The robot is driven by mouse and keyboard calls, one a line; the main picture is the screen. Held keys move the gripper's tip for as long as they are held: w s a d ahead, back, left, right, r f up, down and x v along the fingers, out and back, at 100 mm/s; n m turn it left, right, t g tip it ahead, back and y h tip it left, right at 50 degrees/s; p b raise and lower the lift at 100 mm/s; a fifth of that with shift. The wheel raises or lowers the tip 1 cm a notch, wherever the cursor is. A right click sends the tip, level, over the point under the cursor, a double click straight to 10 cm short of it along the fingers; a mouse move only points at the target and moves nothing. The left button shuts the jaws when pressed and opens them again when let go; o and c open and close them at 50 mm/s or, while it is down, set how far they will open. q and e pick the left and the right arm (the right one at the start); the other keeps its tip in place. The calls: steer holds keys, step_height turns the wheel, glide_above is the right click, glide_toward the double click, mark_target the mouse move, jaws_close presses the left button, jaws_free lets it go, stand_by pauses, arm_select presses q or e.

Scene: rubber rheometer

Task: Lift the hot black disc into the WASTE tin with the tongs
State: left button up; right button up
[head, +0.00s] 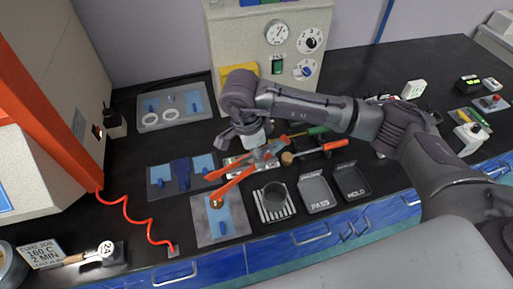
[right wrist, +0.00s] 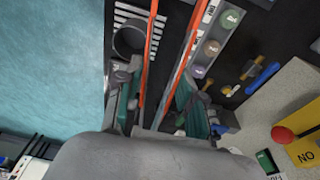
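My right gripper (head: 258,150) is shut on the orange tongs (head: 236,182), above the middle of the bench. The tong arms are spread and point to the lower left. In the right wrist view the gripper's teal-padded fingers (right wrist: 160,108) stand either side of the orange tong arms (right wrist: 149,60). One tong tip is over a grey plate with a blue pad (head: 236,222), by a small brownish round spot. I cannot make out the black disc. No WASTE label is readable; a dark round cup (head: 275,196) stands on a striped rack, also in the right wrist view (right wrist: 129,40). My left gripper is out of view.
Two dark trays, one marked PASS (head: 317,207) and one MOLD (head: 354,194), lie right of the cup. A grey instrument (head: 245,40) with dials stands behind. Tools with coloured handles (head: 330,146) lie near the gripper. An orange-framed machine (head: 50,90) is at left.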

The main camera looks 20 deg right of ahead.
steer(key=shift+f, duration=0.1)
step_height(320, 180, down, 10)
steer(key=b, duration=0.6)
stand_by(0.5)
